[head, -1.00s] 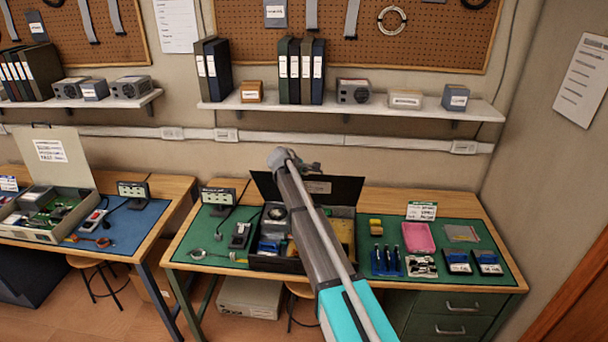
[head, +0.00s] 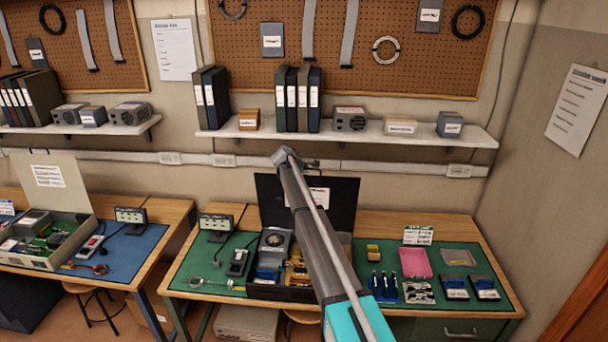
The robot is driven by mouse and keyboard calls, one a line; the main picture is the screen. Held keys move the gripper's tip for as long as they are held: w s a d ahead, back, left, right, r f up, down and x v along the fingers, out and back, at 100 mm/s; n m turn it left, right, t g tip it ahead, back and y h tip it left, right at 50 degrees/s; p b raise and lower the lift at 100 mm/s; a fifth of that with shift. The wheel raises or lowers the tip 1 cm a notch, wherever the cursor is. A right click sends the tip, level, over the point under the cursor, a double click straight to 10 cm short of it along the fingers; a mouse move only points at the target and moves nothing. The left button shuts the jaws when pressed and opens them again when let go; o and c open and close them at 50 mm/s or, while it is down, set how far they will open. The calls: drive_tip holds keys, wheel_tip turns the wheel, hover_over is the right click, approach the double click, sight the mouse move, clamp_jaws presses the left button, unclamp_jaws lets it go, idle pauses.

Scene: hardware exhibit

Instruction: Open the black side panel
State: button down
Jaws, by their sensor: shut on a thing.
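The black side panel (head: 340,205) stands raised, close to upright, at the back of an open black case (head: 283,291) on the right bench. It has a white label, partly covered by my arm. My gripper (head: 312,164) is at the panel's top edge, shut on the panel; the fingertips are small and partly hidden by the wrist. Inside the case a grey round-faced unit (head: 273,243), blue parts and yellow parts show. My arm hides the case's right part.
A green mat (head: 365,250) holds a pink tray (head: 415,262), blue-handled tools and small boxes right of the case. A meter (head: 237,262) and display (head: 216,222) are at left. A shelf (head: 370,137) with binders hangs above the panel. The left bench holds another open case (head: 60,205).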

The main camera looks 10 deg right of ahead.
drive_tip(key=w+d, duration=0.1)
drive_tip(key=w, duration=0.5)
drive_tip(key=shift+w+r, duration=0.2)
drive_tip(key=shift+w, duration=0.2)
drive_tip(key=shift+d, duration=0.1)
drive_tip(key=c, duration=0.7)
unclamp_jaws()
drive_tip(key=shift+s, duration=0.1)
